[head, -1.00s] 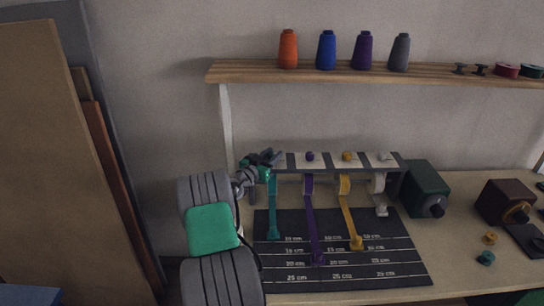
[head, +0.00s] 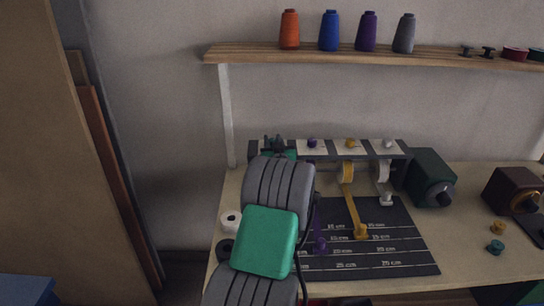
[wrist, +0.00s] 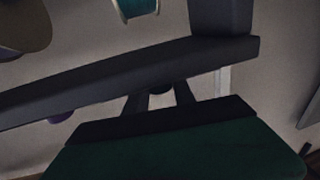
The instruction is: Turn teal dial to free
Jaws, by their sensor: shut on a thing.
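My gripper (head: 274,143) is at the left end of the dispenser rail (head: 321,148), at the place of the teal dial. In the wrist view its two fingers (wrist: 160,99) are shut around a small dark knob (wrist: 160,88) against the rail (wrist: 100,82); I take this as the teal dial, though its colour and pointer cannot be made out. In the head view the dial, its label and the teal ribbon are hidden by my arm. A teal roll (wrist: 138,8) shows at the top of the wrist view.
The purple dial (head: 312,143), yellow dial (head: 351,143) and white dial (head: 388,144) stand along the rail. Yellow ribbon (head: 352,205) hangs over the dark measuring mat (head: 400,250). A green box (head: 430,178) stands at right, and a shelf (head: 430,56) with cones is above.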

